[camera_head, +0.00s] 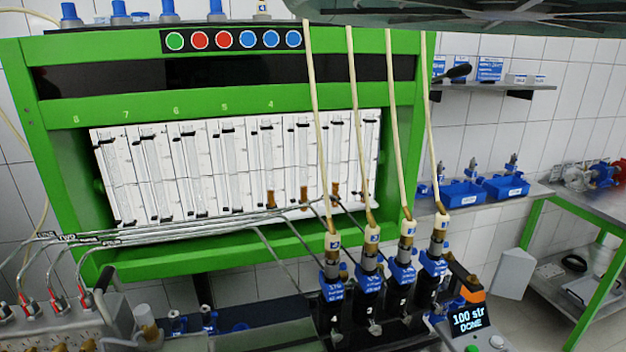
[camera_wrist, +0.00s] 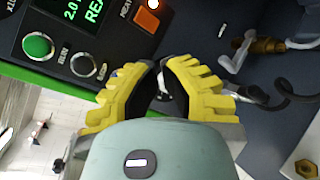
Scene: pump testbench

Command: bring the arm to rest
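My gripper (camera_wrist: 161,63) shows in the wrist view with two yellow ribbed fingers that arch toward each other. Their tips come together with hardly any gap, and I see no object clamped between them. A small bright metal part shows through the dark space between the fingers; its depth is unclear. Beyond the fingers are a dark control panel with a green button (camera_wrist: 38,45) and an orange-lit switch (camera_wrist: 146,21), at upper left. My gripper is not visible in the head view.
A green test bench (camera_head: 215,103) with several sight tubes fills the head view. Several pumps (camera_head: 368,275) with pale hoses stand in front. A display (camera_head: 467,319) reads "100 str DONE". Blue bins (camera_head: 505,187) sit on a side bench. In the wrist view, a brass fitting (camera_wrist: 262,45) lies right.

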